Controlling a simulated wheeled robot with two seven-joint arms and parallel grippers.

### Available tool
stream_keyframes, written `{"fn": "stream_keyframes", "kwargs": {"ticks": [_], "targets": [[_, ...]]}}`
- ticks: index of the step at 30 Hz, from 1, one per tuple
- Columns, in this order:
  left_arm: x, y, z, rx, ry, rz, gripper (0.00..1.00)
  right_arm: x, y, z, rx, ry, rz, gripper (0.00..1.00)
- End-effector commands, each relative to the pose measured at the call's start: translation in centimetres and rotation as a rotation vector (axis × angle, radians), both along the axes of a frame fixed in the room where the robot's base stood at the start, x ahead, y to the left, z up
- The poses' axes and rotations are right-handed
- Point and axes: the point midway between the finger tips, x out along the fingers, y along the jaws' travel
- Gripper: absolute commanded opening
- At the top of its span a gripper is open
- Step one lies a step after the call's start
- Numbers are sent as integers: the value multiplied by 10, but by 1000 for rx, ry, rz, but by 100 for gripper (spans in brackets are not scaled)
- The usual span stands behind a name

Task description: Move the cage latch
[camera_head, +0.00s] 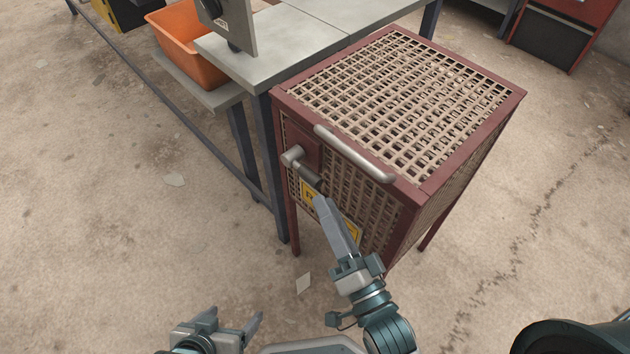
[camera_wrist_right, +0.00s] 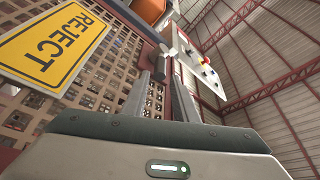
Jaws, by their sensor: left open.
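The cage latch (camera_head: 293,157) is a grey metal lever with a dark grip, on the upper left of the cage's front. Its grip points down and to the right in the head view. My right gripper (camera_head: 322,203) is at the lower end of the grip, its fingers pointing up at it. In the right wrist view its two fingers (camera_wrist_right: 160,80) show with a narrow gap between them. I cannot tell whether they touch or hold the grip. My left gripper (camera_head: 236,326) is open and empty at the bottom of the head view, low and away from the cage.
The cage (camera_head: 408,197) has a dark red frame and beige lattice, with a grey bar handle (camera_head: 355,153) along its front top edge. A yellow REJECT sign (camera_wrist_right: 55,45) is on its front. A grey table (camera_head: 290,45) and orange bin (camera_head: 185,45) stand behind left.

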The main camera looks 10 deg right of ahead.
Motion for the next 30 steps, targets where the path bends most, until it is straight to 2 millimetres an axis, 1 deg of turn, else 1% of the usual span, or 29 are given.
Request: {"fn": "stream_keyframes", "kwargs": {"ticks": [1,6,12,17,26,27,29,30], "targets": [[1,1,1,2,0,1,77,8,3,4,0,-4,0,26],[4,2,2,6,-2,2,77,32,10,9,1,-3,-1,26],[6,4,3,9,-3,3,77,51,16,12,-1,-1,0,26],[5,4,2,10,1,3,77,58,18,13,0,0,0,26],[-1,4,0,10,12,2,77,58,18,13,0,0,0,26],[-2,4,-1,10,14,3,77,58,18,13,0,0,0,17],[-4,4,-1,10,16,2,77,58,18,13,0,0,0,2],[-4,3,-2,10,18,3,77,58,18,13,0,0,0,0]]}}
